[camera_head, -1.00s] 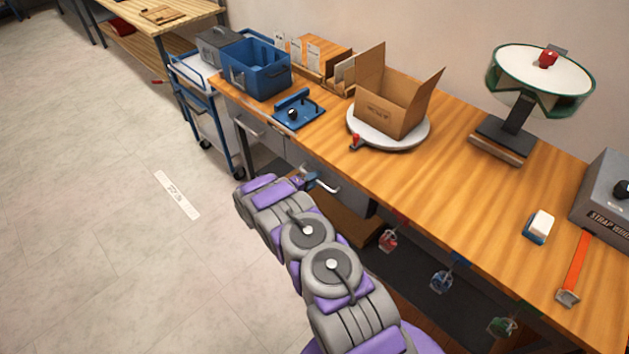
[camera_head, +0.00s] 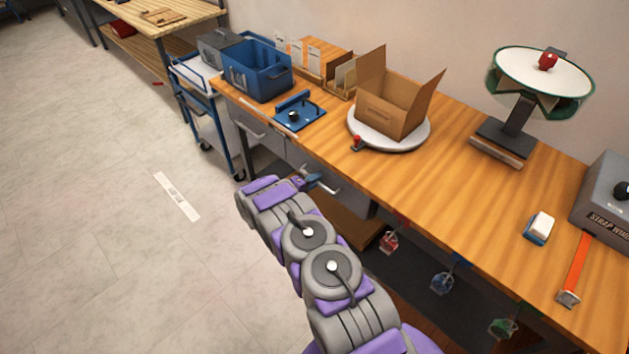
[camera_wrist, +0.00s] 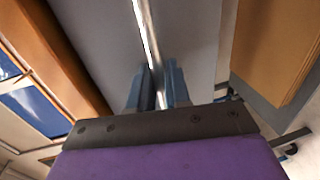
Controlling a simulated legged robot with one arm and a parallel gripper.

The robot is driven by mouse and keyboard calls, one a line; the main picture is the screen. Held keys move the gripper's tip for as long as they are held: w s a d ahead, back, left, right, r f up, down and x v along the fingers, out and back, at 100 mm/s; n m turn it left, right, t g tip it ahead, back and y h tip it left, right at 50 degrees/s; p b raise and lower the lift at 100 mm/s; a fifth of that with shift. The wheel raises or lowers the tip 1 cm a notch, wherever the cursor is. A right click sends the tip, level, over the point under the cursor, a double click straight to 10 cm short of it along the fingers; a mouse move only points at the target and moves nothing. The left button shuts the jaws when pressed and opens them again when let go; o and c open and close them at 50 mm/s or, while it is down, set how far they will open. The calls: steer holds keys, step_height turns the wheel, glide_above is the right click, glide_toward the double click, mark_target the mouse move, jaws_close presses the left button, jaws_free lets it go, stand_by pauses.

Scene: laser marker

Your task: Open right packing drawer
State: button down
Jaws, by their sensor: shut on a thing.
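The workbench has two grey drawers under its top. The right packing drawer (camera_head: 353,197) has a bar handle (camera_head: 323,185). In the wrist view, the drawer front (camera_wrist: 95,45) fills the upper middle, and the silver handle (camera_wrist: 146,30) runs down between my fingers. My gripper (camera_head: 312,182), also in the wrist view (camera_wrist: 157,88), is shut on this handle, with a blue finger on each side. The drawer front looks about flush with the bench; any small gap is hard to tell. My arm hides part of the area below the drawer.
The left drawer (camera_head: 250,124) is to the left of it. A cardboard box (camera_head: 390,105) stands on a round turntable (camera_head: 412,139) above. Tape tools (camera_head: 389,242) hang below the bench edge on the right.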

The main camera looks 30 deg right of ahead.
steer(key=shift+s+f, duration=0.1)
steer(key=shift+f, duration=0.05)
steer(key=f+p+v, duration=0.1)
steer(key=f+v, duration=0.1)
steer(key=v, duration=0.9)
steer(key=f+p+v, duration=0.1)
steer(key=f+v, duration=0.1)
steer(key=v, duration=1)
steer(key=shift+s+a+f, duration=0.35)
steer(key=shift+a, duration=0.3)
steer(key=c, duration=1.3)
jaws_free()
steer(key=shift+c, duration=0.2)
steer(key=shift+w, duration=0.1)
steer(key=shift+a+r, duration=0.1)
steer(key=shift+r, duration=0.05)
steer(key=p+v, duration=0.2)
steer(key=v, duration=1.5)
steer(key=shift+a, duration=0.1)
